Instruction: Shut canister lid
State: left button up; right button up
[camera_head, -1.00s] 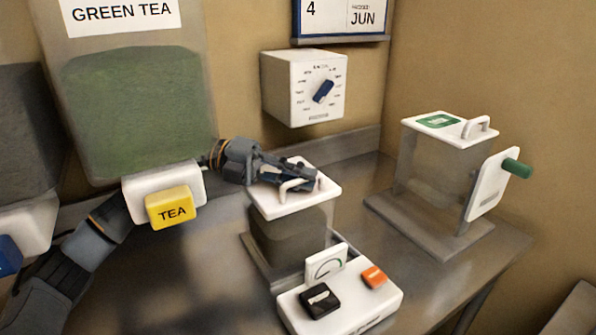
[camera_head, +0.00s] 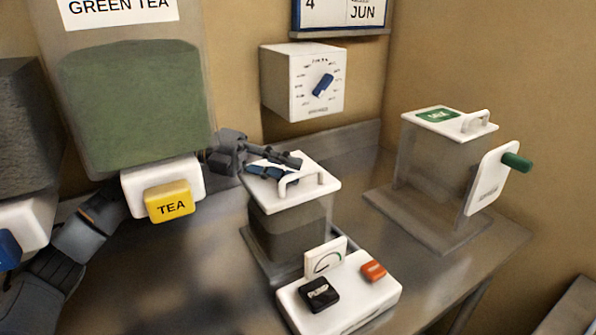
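The canister (camera_head: 288,236) stands in the middle of the metal counter, a clear box with dark content. Its white lid (camera_head: 322,183) lies across the top and looks level; I cannot tell whether it is fully seated. An upright white handle (camera_head: 302,178) rises from the lid. My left gripper (camera_head: 284,166) is over the lid's back left part, behind and left of the handle, with its two fingers apart and nothing between them. I cannot tell whether the fingers touch the lid. My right gripper is not in view.
A control box (camera_head: 340,295) with black and orange buttons stands in front of the canister. The tea dispenser (camera_head: 135,110) with a yellow TEA tab is left. A dial box (camera_head: 303,82) hangs behind.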

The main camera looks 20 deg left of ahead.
pick_arm(q)
jog(key=v, duration=0.9)
jog(key=shift+a, duration=0.2)
jog(key=shift+d+f, duration=0.1)
jog(key=shift+d, duration=0.05)
